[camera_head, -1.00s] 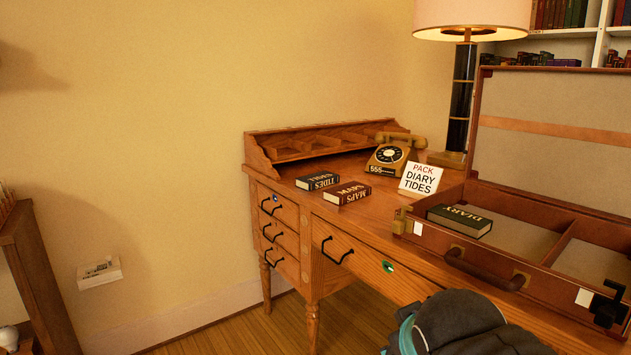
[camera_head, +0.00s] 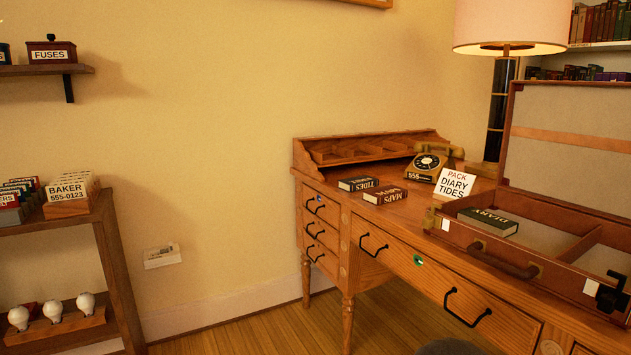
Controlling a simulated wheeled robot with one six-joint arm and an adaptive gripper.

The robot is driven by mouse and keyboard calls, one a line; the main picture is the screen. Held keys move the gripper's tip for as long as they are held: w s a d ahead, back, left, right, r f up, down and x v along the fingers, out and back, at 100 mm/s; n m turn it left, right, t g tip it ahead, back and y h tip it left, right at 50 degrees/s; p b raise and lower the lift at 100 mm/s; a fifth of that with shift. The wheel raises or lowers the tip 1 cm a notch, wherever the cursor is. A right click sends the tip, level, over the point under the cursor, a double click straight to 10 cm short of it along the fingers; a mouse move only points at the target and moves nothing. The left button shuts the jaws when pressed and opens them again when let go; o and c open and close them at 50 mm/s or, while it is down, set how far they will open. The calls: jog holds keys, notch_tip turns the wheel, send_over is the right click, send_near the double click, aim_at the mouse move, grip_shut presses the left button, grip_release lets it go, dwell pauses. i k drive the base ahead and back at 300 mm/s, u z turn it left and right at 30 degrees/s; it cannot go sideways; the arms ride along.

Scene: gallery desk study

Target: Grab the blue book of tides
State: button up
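The tides book (camera_head: 358,184) lies flat on the desk (camera_head: 400,210), left of the dark red maps book (camera_head: 385,195). It is small and dark blue, nearly black, with its title upside down to me. A card (camera_head: 456,184) reading "PACK DIARY TIDES" stands to the right of the books. The open brown case (camera_head: 455,228) lies on the right of the desk, with the dark diary book (camera_head: 488,221) in its left compartment. My gripper is not in view; only a dark piece of my arm shows at the bottom edge.
A rotary telephone (camera_head: 430,166) stands behind the card, and a lamp (camera_head: 510,28) behind the case. A shelf (camera_head: 112,258) with card boxes and bulbs stands at the left. Floor (camera_head: 240,330) is clear between shelf and desk.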

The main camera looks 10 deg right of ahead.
aim_at(350, 184)
jog(key=u, duration=0.4)
jog(key=i, duration=1.05)
jog(key=u, duration=0.05)
